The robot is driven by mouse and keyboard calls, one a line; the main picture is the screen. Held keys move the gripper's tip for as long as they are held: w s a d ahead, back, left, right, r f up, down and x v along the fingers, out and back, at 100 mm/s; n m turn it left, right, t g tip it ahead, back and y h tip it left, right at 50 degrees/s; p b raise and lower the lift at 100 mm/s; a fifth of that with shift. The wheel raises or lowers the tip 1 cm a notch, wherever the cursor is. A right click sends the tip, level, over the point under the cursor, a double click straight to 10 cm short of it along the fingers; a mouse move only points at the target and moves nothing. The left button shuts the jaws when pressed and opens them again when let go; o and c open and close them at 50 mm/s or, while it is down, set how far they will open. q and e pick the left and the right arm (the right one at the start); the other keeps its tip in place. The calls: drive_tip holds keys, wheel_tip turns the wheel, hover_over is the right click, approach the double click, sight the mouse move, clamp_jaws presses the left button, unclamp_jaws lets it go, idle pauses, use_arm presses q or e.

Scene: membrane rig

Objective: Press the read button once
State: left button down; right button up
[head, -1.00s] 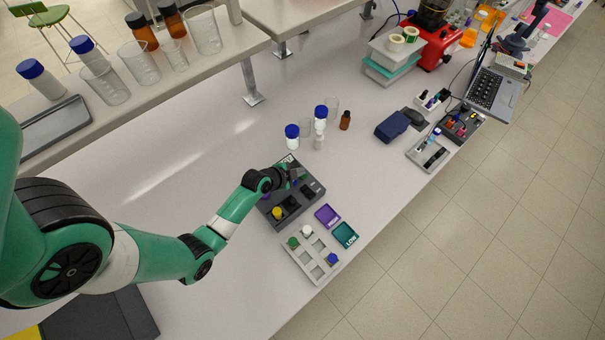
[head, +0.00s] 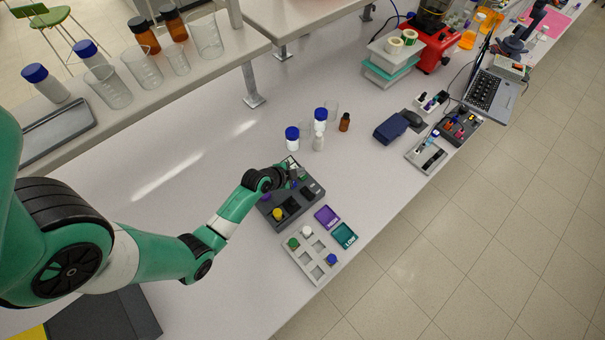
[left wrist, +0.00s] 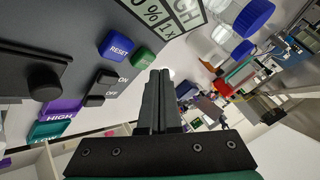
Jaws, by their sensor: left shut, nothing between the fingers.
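The dark grey membrane rig (head: 316,190) stands on the bench in the head view. In the left wrist view its panel (left wrist: 85,25) carries a blue RESET button (left wrist: 116,46), a green button (left wrist: 143,57) whose lettering I cannot read clearly, and a black ON/OFF switch (left wrist: 103,86). A display (left wrist: 165,14) sits above them. My left gripper (head: 299,178) is over the far part of the rig. In the left wrist view its shut, empty fingers (left wrist: 161,74) end close beside the green button; I cannot tell whether they touch it.
A grey tray (head: 316,263) with coloured caps lies in front of the rig, beside a purple tile (head: 327,216) and a teal LOW tile (head: 344,235). White bottles with blue caps (head: 292,137) stand behind the rig.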

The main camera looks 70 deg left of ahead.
sight(300, 178)
use_arm(q)
wheel_tip(300, 178, up, 5)
drive_tip(key=p, duration=0.4)
drive_tip(key=shift+p, duration=0.4)
idle(0.6)
